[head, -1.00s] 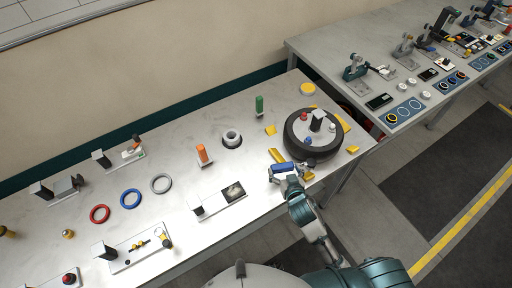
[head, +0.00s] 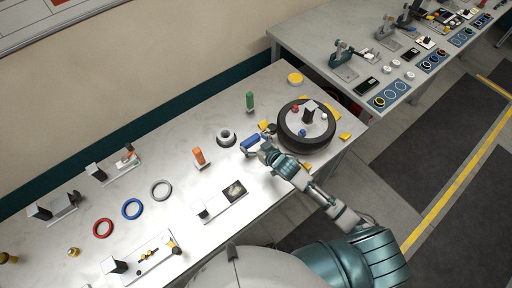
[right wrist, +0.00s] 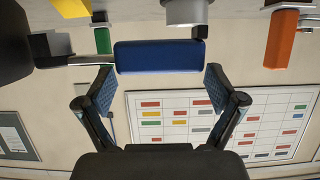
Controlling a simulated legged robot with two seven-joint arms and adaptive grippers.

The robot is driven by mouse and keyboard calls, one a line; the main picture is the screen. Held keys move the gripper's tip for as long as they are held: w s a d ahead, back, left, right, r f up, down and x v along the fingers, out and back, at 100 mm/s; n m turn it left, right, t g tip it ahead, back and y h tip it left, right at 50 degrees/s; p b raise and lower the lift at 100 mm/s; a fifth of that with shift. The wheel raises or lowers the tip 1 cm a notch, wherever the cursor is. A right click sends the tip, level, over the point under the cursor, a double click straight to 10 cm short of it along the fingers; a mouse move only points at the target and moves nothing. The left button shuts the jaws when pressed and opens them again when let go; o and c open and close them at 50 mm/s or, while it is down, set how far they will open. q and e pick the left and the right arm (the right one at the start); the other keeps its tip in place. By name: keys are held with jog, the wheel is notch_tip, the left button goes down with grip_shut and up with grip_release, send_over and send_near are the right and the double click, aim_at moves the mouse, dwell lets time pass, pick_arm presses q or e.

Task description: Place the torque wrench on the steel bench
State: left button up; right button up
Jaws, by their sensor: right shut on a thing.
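The torque wrench has a blue handle (head: 250,141), held in my right gripper (head: 262,150) over the steel bench (head: 190,205), left of the tyre. In the right wrist view the blue handle (right wrist: 160,56) lies crosswise at the fingertips of my right gripper (right wrist: 158,84). A grey shaft and a dark head extend to the left there. I cannot tell whether the wrench touches the bench. My left gripper is not in view.
Red, blue and grey rings lie further left.

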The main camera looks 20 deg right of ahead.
jog(key=a+f, duration=0.3)
jog(key=shift+f, duration=0.45)
jog(key=shift+d, duration=0.25)
jog(key=shift+s+d+f, duration=0.1)
jog(key=shift+d+f, duration=0.15)
jog(key=shift+d, duration=0.35)
jog(key=shift+d+f, duration=0.25)
jog(key=shift+d, duration=0.3)
jog(key=shift+s+a+f, duration=0.1)
jog(key=shift+a, duration=0.1)
jog(key=shift+s+a+f, duration=0.2)
jog(key=shift+s+a, duration=0.05)
jog(key=shift+a, duration=0.35)
jog(key=o, duration=1.1)
jog(key=shift+f, duration=0.1)
jog(key=shift+c, duration=0.2)
jog(key=shift+d, duration=0.15)
jog(key=shift+r, duration=0.5)
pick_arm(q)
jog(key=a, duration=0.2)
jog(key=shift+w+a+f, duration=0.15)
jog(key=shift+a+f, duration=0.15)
pick_arm(e)
jog(key=v, duration=1.1)
jog(key=shift+d+r, duration=0.4)
jog(key=shift+r, duration=0.05)
